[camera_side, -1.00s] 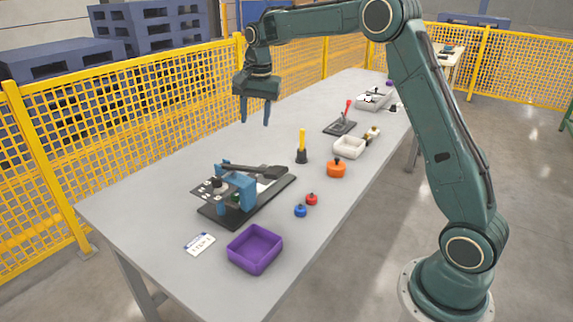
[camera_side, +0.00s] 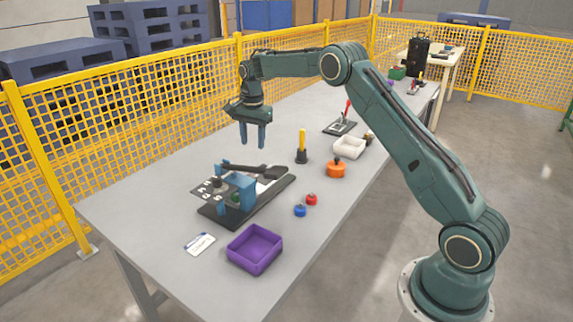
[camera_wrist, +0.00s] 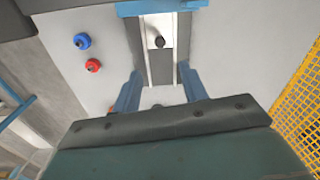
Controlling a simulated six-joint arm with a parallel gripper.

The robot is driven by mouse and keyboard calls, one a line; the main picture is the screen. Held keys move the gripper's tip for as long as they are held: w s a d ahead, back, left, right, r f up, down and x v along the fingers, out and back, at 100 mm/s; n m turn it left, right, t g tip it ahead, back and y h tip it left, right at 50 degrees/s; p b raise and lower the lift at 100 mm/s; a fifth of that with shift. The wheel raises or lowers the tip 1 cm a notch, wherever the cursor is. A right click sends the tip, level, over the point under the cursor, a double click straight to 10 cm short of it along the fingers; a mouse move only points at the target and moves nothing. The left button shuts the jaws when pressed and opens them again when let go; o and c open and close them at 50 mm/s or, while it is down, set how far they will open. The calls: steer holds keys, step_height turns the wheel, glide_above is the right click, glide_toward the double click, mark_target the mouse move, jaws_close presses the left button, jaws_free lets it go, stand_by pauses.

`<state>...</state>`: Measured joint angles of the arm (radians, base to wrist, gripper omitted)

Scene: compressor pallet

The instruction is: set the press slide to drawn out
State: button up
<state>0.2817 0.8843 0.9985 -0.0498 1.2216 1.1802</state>
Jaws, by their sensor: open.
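The press (camera_side: 235,215) has a dark base and a blue frame (camera_side: 240,187) and stands on the near part of the table. A dark lever lies over it. In the wrist view the blue frame (camera_wrist: 130,8) is at the top edge. Below it, a pale strip with a dark knob (camera_wrist: 158,42) lies between dark rails; this appears to be the press slide. How far it is drawn out I cannot tell. My gripper (camera_side: 254,144) is open and empty above the press's rear end, fingers pointing down. In the wrist view its blue fingers (camera_wrist: 159,90) straddle the rail line, below the knob.
Blue (camera_side: 300,211) and red (camera_side: 312,199) knobs, an orange pot (camera_side: 336,169) and a yellow-handled tool (camera_side: 302,148) stand right of the press. A purple tray (camera_side: 255,250) and a white card (camera_side: 200,244) are in front. A white bin (camera_side: 349,147) and red lever (camera_side: 346,115) are farther back.

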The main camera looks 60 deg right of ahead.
steer(key=f, duration=1.3)
steer(key=shift+w+f, duration=0.2)
steer(key=shift+w, duration=0.05)
jaws_close()
